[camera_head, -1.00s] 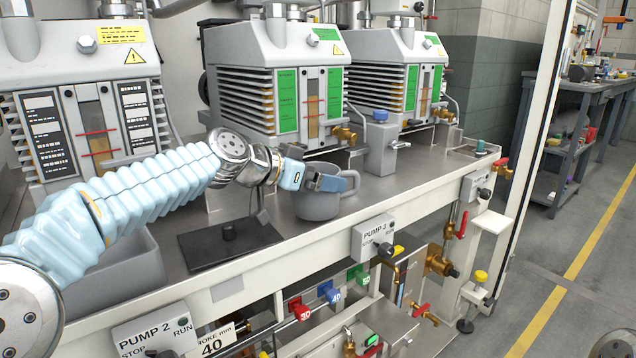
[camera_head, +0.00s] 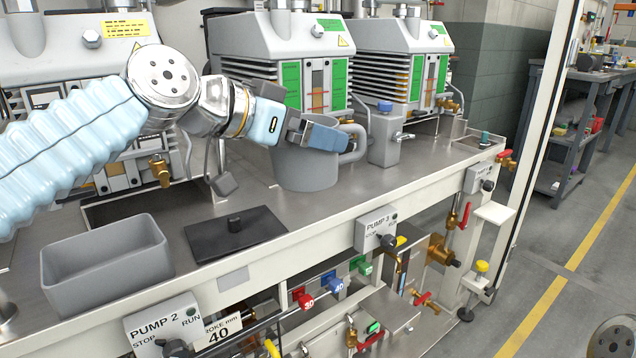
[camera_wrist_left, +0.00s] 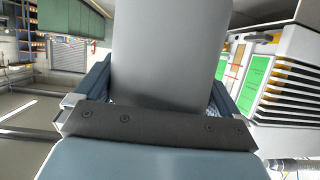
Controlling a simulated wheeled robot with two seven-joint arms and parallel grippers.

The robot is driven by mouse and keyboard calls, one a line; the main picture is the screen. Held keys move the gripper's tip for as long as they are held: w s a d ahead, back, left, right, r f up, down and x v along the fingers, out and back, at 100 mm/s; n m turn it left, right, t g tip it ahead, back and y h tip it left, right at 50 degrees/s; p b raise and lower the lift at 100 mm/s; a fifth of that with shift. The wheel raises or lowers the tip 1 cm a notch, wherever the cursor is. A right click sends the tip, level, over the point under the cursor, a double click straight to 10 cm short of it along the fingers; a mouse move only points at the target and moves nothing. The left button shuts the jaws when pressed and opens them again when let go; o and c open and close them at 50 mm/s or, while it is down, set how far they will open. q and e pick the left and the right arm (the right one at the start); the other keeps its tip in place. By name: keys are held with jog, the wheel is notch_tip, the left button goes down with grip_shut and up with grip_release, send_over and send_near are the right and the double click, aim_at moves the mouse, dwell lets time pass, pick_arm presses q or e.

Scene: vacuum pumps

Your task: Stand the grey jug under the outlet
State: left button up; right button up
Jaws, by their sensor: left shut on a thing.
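The grey jug (camera_head: 303,168) is upright in the head view, its loop handle at the right. My left gripper (camera_head: 318,134) is shut on the jug near its rim and appears to hold it above the steel bench. In the left wrist view the jug's smooth grey wall (camera_wrist_left: 170,45) fills the middle between the jaws. A brass outlet tap (camera_head: 160,170) shows on the left pump, left of the jug and behind my arm. The middle pump's brass tap is hidden behind the jug and gripper. My right gripper is out of view.
A black plate (camera_head: 215,236) with a small knob lies on the bench, left of the jug. An open grey bin (camera_head: 75,282) stands farther left. A grey canister with a blue cap (camera_head: 384,138) stands close right of the jug. The bench front is mostly clear.

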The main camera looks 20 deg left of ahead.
pick_arm(q)
jog(key=w+f, duration=0.4)
jog(key=w+a+f+b, duration=0.1)
jog(key=w+f, duration=0.3)
jog(key=w, duration=0.1)
jog(key=w+f+b, duration=0.1)
jog(key=w+f, duration=0.3)
jog(key=w, duration=0.1)
jog(key=shift+a+f, duration=0.3)
jog(key=shift+f, duration=0.1)
jog(key=shift+r, duration=0.1)
